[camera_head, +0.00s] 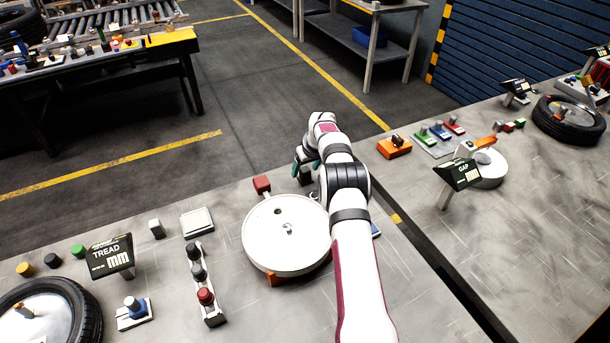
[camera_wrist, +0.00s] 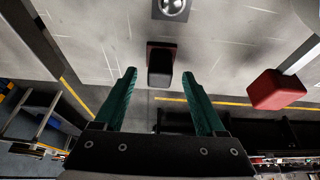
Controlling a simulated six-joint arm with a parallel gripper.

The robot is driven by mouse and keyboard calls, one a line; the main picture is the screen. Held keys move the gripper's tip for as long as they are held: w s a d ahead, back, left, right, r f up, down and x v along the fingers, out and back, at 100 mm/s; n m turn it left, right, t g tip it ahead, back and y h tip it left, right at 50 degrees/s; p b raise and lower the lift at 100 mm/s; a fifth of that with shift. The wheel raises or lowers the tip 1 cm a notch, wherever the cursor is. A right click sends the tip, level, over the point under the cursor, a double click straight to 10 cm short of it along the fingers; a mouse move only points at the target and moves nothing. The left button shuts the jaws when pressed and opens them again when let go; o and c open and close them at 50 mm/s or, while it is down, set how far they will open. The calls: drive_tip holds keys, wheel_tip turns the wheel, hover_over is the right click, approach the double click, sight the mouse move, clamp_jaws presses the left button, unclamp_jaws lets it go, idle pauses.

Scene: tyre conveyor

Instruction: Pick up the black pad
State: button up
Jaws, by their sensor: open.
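My gripper (camera_head: 303,167) hangs over the far edge of the near table, beyond the white disc, with its green fingers partly hidden by my arm. In the wrist view my gripper (camera_wrist: 159,75) is open, one green finger on each side. A small dark block (camera_wrist: 160,68), black with a dark reddish end, shows between the fingertips with gaps on both sides; it looks like the black pad. In the head view a dark block (camera_head: 305,177) shows just below my gripper. I cannot tell how far the fingers are above it.
A red block (camera_head: 262,185) stands left of my gripper, and also shows in the wrist view (camera_wrist: 277,90). A large white disc (camera_head: 287,236) lies in front. A round metal piece (camera_wrist: 173,7) is at the wrist view's top. A gap splits the two tables at right.

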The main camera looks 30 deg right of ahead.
drive_tip(key=shift+x, duration=0.85)
clamp_jaws()
drive_tip(key=shift+r, duration=0.1)
wheel_tip(320, 180, up, 4)
drive_tip(key=shift+r, duration=0.15)
drive_tip(key=s+d+r, duration=0.6)
drive_tip(key=s+d, duration=0.1)
drive_tip(key=s, duration=0.2)
drive_tip(key=shift+d+r, duration=0.2)
drive_tip(key=shift+r, duration=0.1)
